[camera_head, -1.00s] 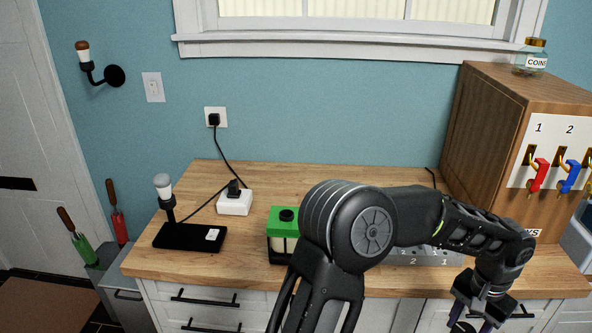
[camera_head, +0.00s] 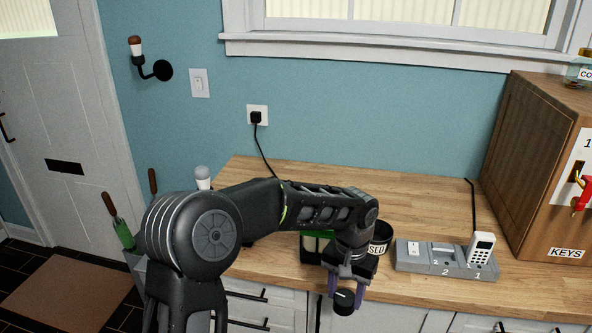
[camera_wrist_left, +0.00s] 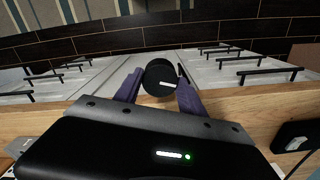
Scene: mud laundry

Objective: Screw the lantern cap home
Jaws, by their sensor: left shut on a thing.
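My left gripper (camera_head: 345,296) is shut on a round black cap (camera_head: 344,303) with a white mark. It holds the cap out in front of the counter's front edge, at about drawer height. The left wrist view shows the cap (camera_wrist_left: 160,80) between the two purple fingers. The lantern, green on top (camera_head: 318,235), stands on the counter behind my left forearm, which hides most of it. My right gripper is not in view.
A dark tub (camera_head: 379,243) with a partly hidden label stands right of the lantern. A wooden key cabinet (camera_head: 540,150) stands at the right. The back of the wooden counter (camera_head: 410,187) is clear.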

